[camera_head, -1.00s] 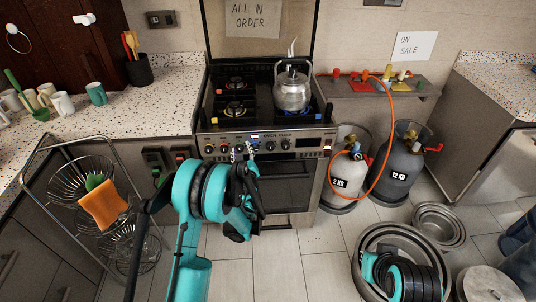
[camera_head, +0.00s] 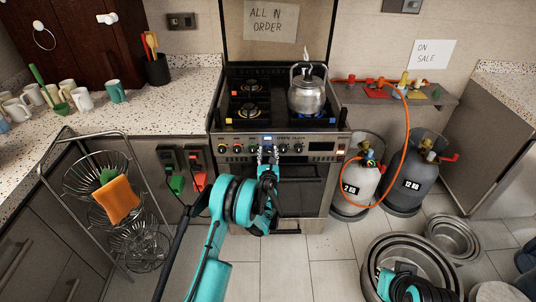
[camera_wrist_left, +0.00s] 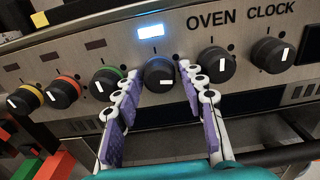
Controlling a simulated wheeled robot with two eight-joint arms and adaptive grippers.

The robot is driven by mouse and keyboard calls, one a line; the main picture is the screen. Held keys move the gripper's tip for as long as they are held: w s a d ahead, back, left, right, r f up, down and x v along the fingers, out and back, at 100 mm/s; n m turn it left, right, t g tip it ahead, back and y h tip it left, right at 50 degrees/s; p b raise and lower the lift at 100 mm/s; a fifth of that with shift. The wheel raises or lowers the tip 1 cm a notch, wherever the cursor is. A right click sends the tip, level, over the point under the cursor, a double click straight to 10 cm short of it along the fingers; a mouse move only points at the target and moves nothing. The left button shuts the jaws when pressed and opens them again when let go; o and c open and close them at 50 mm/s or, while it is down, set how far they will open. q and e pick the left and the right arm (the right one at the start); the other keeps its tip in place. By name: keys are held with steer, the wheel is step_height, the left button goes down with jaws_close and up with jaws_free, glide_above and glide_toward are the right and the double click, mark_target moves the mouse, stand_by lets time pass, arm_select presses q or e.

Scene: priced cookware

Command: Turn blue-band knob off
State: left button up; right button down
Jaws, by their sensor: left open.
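The blue-band knob (camera_wrist_left: 158,73) is on the stove's front panel, under a lit blue-white indicator (camera_wrist_left: 150,31). Its white mark lies almost level; its band shows only faintly. My left gripper (camera_wrist_left: 160,88) is open, its two purple-padded fingers on either side of the knob's lower part; I cannot tell if they touch it. In the head view the left gripper (camera_head: 268,156) is at the middle of the stove (camera_head: 290,172) front and hides part of the knob row. A steaming kettle (camera_head: 307,97) stands on the right front burner, where blue flame shows.
Close to the left are green-band (camera_wrist_left: 105,82), red-band (camera_wrist_left: 63,91) and yellow-band (camera_wrist_left: 25,98) knobs; plain black knobs (camera_wrist_left: 215,66) sit to the right. The oven handle runs below. Gas cylinders (camera_head: 358,182) and metal pots (camera_head: 400,245) stand at right, a wire rack (camera_head: 95,175) at left.

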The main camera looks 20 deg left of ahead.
arm_select(q)
steer(key=c, duration=0.9)
steer(key=shift+n, duration=0.3)
steer(key=n, duration=0.9)
steer(key=shift+n, duration=0.4)
steer(key=n, duration=0.4)
steer(key=shift+n, duration=2.8)
